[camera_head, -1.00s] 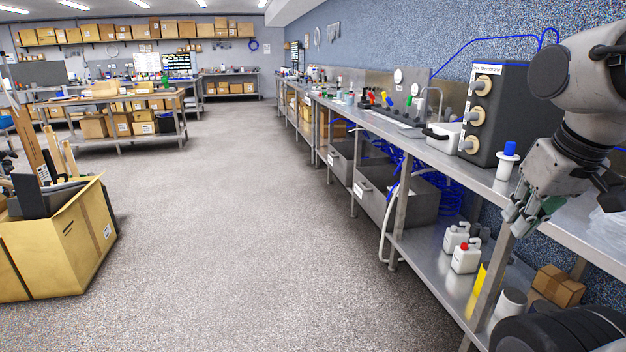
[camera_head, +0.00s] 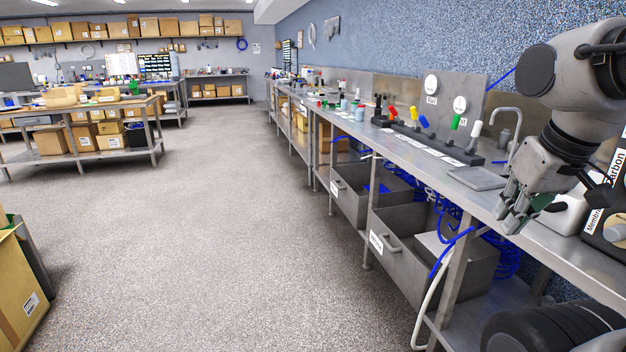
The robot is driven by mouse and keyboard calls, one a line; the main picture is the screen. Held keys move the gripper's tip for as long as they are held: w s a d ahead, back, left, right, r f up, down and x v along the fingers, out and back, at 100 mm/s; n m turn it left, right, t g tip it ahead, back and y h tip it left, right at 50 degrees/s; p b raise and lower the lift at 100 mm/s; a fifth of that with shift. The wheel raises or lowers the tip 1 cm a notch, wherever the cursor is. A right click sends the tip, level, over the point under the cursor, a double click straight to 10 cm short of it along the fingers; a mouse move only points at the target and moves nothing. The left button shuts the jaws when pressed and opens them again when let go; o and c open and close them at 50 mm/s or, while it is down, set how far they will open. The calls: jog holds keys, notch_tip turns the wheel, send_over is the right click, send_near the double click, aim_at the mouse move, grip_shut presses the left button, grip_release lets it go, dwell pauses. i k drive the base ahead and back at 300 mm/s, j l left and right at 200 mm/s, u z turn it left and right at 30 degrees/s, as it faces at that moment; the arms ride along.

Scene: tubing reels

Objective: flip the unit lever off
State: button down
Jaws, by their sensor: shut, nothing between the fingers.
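A row of colored levers stands on a dark base (camera_head: 432,146) on the steel bench along the right wall. I see a red lever (camera_head: 392,112), a yellow lever (camera_head: 413,114), a blue lever (camera_head: 424,121), a green lever (camera_head: 455,122) and a white lever (camera_head: 476,129). White labels (camera_head: 428,152) lie in front of them, too small to read, so I cannot tell which is the unit lever. My gripper (camera_head: 513,218) is shut and empty at the bench's front edge, right of and nearer than the levers, touching none.
Two gauges (camera_head: 431,84) sit on a steel panel behind the levers. A sink (camera_head: 478,178) and tap (camera_head: 507,122) are between the levers and my arm. Grey drawers (camera_head: 395,250) and blue tubing (camera_head: 450,252) are below the bench. The aisle floor (camera_head: 210,220) is clear.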

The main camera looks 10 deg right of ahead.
aim_at(424, 123)
jog(key=i, duration=1.7)
jog(key=z, duration=0.35)
jog(key=i, duration=0.05)
